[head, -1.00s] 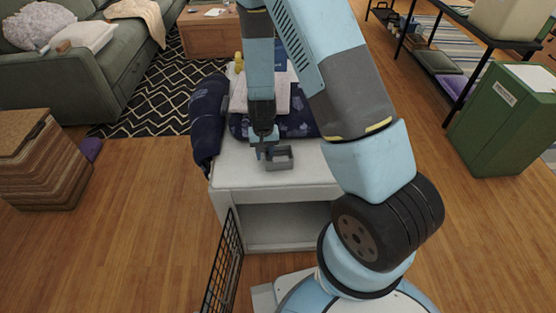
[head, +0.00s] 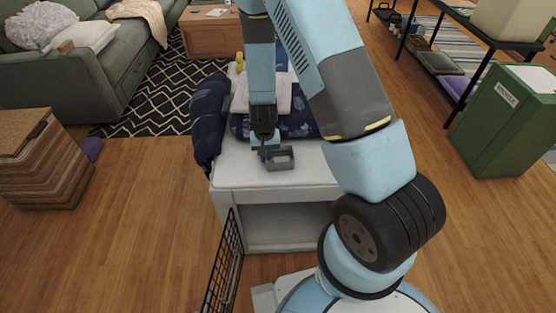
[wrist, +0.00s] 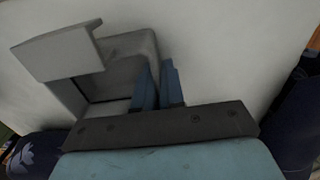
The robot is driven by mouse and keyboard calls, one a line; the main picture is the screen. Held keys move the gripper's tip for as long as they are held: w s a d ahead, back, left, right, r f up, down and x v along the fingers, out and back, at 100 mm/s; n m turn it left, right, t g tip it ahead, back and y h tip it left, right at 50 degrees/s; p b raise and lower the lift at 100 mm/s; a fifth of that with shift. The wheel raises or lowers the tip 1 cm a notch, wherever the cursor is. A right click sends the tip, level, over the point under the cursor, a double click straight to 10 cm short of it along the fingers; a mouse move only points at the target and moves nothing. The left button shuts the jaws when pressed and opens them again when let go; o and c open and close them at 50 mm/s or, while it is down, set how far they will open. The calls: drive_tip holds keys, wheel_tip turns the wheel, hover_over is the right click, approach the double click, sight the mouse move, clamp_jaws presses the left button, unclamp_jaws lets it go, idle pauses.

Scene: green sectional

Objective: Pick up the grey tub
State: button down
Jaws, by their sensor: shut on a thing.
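The grey tub (head: 283,161) is a small open-topped box near the front of the white table (head: 235,172). In the wrist view the tub (wrist: 128,46) shows its hollow inside, with a flat grey lip at the upper left. My gripper (head: 265,152) reaches down from above at the tub's left side in the head view. In the wrist view the two blue fingers of my gripper (wrist: 160,85) are close together at the tub's right wall, shut on it. The tub appears to be at the table top; I cannot tell whether it is clear of the surface.
Behind the tub lie dark blue patterned cloth (head: 208,115) and a pale folded item (head: 243,95). A small yellow object (head: 240,60) stands farther back. A black wire grid (head: 222,270) stands at the table's front left.

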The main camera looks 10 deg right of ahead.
drive_tip(key=shift+r, duration=0.55)
wheel_tip(320, 180, up, 2)
drive_tip(key=shift+r, duration=0.2)
drive_tip(key=s+a+r, duration=0.7)
drive_tip(key=s+r, duration=0.2)
drive_tip(key=s, duration=0.3)
drive_tip(key=shift+r, duration=0.3)
